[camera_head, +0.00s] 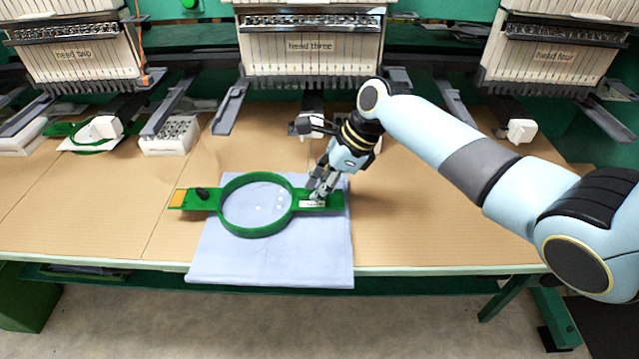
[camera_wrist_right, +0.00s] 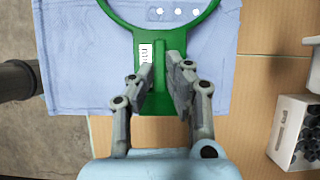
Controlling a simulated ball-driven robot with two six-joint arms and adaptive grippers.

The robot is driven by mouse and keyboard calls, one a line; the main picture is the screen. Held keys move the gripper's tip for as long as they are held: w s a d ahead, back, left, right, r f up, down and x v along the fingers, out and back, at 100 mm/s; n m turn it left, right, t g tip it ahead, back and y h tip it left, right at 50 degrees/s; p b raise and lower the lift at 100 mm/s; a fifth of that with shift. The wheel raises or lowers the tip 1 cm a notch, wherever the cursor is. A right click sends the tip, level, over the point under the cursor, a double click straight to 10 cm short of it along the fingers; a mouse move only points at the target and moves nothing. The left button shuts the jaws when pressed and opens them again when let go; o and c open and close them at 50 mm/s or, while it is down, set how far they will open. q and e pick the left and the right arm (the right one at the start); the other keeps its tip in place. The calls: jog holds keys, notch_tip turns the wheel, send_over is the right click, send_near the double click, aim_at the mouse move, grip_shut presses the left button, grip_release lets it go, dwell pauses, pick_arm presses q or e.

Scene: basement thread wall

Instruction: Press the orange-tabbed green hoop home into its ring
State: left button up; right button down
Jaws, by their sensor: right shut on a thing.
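The green hoop (camera_head: 257,232) lies on a folded light blue cloth (camera_head: 270,265) on the table. Its left arm carries an orange tab (camera_head: 178,198) and a black knob (camera_head: 203,193). Its right arm has a white label, which also shows in the wrist view (camera_wrist_right: 145,53). My right gripper (camera_head: 318,195) is down at this right arm, fingers closed on a raised green part of it (camera_wrist_right: 180,68). Blue cloth with several pale dots shows inside the hoop. I cannot tell a separate ring from the hoop, nor how they sit together. My left gripper is not in view.
Machine heads two, three (camera_head: 310,50) and four stand along the back, with grey arms hanging low over the table (camera_head: 440,225). A white bin (camera_head: 170,136) and another green hoop (camera_head: 88,148) are at the back left. The table's front right is clear.

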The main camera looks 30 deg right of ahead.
jog(key=shift+p, duration=0.5)
dwell(0.4)
jog(key=shift+f, duration=0.75)
dwell(0.4)
jog(key=shift+p, duration=0.7)
dwell(1.0)
jog(key=shift+f, duration=0.45)
dwell(0.5)
jog(key=c, duration=1.2)
grip_release()
jog(key=shift+c, duration=0.2)
